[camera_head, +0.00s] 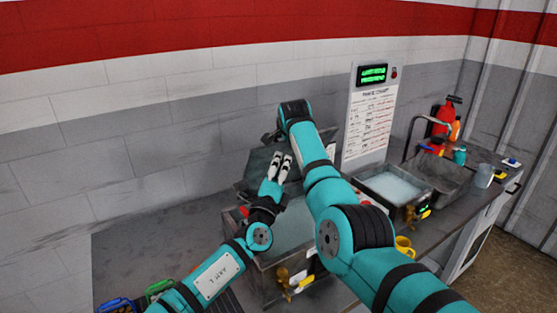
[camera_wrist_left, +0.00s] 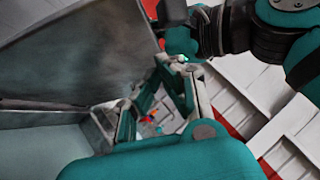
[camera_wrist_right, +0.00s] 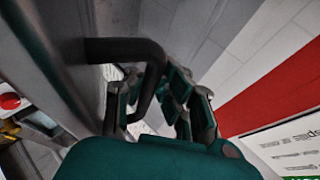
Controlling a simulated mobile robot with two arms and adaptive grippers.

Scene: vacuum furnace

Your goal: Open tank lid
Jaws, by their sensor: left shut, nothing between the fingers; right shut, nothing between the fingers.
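The tank (camera_head: 271,279) is a grey open-topped box on the bench, with pale liquid (camera_head: 290,225) inside. Its dark grey lid (camera_head: 255,163) stands raised and tilted toward the wall, partly hidden behind my arms. My left gripper (camera_head: 281,160) is shut and empty in front of the lid. In the left wrist view the lid's grey face (camera_wrist_left: 90,55) is close beside its fingers (camera_wrist_left: 178,68).
A second basin (camera_head: 393,187) with pale contents and a sink (camera_head: 440,174) are to the right. A sign panel (camera_head: 370,115) stands behind them. A yellow mug (camera_head: 404,246), red bottles (camera_head: 444,115) and a jug (camera_head: 484,175) are on the bench. The left bench top (camera_head: 150,245) is mostly clear.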

